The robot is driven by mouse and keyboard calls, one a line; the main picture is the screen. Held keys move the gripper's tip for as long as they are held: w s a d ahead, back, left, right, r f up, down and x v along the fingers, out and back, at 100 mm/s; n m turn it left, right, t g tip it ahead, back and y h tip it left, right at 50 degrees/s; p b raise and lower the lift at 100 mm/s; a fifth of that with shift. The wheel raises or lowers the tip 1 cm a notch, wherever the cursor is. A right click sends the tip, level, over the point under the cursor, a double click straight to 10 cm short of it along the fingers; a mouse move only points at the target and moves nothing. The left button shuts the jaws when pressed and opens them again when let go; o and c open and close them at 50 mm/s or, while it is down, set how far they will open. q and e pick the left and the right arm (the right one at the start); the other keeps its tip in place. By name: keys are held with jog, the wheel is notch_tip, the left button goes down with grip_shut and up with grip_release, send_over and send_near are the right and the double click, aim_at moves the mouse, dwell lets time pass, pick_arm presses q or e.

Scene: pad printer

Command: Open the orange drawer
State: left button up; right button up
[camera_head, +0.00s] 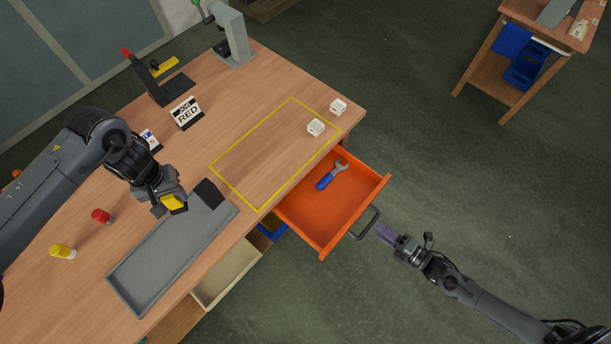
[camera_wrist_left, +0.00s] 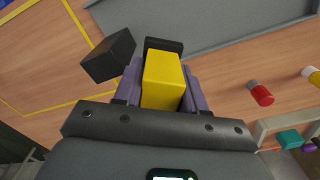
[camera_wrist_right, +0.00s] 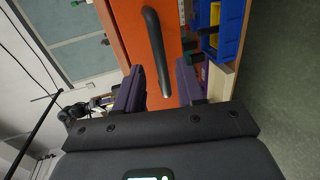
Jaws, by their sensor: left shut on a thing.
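The orange drawer (camera_head: 355,205) is pulled out from the table's right side, and a blue-handled wrench (camera_head: 332,175) lies inside. Its dark handle (camera_head: 367,223) faces my right gripper (camera_head: 384,233), which is just off it, apart from it as far as I can see. In the right wrist view the drawer front (camera_wrist_right: 125,30) and handle (camera_wrist_right: 155,50) lie ahead of the right gripper (camera_wrist_right: 160,85), whose fingers are spread and empty. My left gripper (camera_head: 165,198) is shut on a yellow block (camera_wrist_left: 162,80) above the table near the grey tray.
A black block (camera_head: 208,193) is by the grey tray (camera_head: 125,285). Red (camera_head: 102,216) and yellow (camera_head: 63,251) bottles stand left. Open floor lies right of the drawer.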

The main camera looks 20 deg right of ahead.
jog(key=v, duration=0.6)
jog(key=shift+s+d+p, duration=0.15)
jog(key=shift+s+p, duration=0.1)
jog(key=shift+p, duration=0.15)
